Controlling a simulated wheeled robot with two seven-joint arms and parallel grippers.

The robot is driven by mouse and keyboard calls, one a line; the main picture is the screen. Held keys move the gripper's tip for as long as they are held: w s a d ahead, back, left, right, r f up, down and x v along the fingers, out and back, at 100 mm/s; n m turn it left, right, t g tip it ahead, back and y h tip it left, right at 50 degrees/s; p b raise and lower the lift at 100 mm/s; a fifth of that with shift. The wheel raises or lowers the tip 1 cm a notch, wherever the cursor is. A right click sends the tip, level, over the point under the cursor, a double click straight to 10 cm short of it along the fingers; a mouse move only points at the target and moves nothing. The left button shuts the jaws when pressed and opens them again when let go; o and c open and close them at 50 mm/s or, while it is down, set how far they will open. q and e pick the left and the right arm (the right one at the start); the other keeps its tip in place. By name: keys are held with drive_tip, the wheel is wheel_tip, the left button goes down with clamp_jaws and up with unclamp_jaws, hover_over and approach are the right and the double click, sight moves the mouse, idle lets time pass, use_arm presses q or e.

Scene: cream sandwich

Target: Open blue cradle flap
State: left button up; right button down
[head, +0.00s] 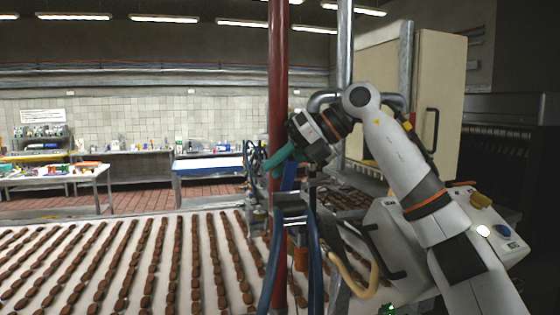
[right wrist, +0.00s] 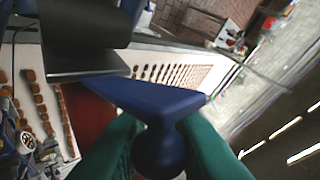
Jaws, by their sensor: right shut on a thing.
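The blue cradle flap (right wrist: 160,98) fills the middle of the right wrist view, with a rounded blue knob (right wrist: 158,150) at its near end. My right gripper (right wrist: 157,145) has its green fingers on both sides of this knob and is shut on it. In the head view the right gripper (head: 274,163) is beside the red post, and a small part of the blue flap (head: 290,177) shows just below it. The flap stands steeply up there, above a grey metal bracket (head: 291,197). My left gripper is not in view.
A red post (head: 277,90) stands right by the gripper. Blue hoses (head: 272,265) hang below the bracket. A white conveyor (head: 135,262) with rows of brown biscuits spreads at left. A control box (head: 480,228) and a cream cabinet (head: 440,80) stand at right.

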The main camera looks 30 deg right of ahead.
drive_tip(key=shift+w+r, duration=0.1)
drive_tip(key=shift+w, duration=0.1)
drive_tip(key=shift+g, duration=0.4)
drive_tip(key=c, duration=1.3)
unclamp_jaws()
drive_tip(key=shift+w+d, duration=0.1)
drive_tip(key=shift+c, duration=0.2)
drive_tip(key=shift+d+r, duration=0.1)
drive_tip(key=shift+d, duration=0.05)
drive_tip(key=b+v, duration=0.1)
drive_tip(key=v, duration=1)
drive_tip(key=shift+s+d, duration=0.15)
drive_tip(key=shift+s, duration=0.15)
drive_tip(key=shift+r, duration=0.1)
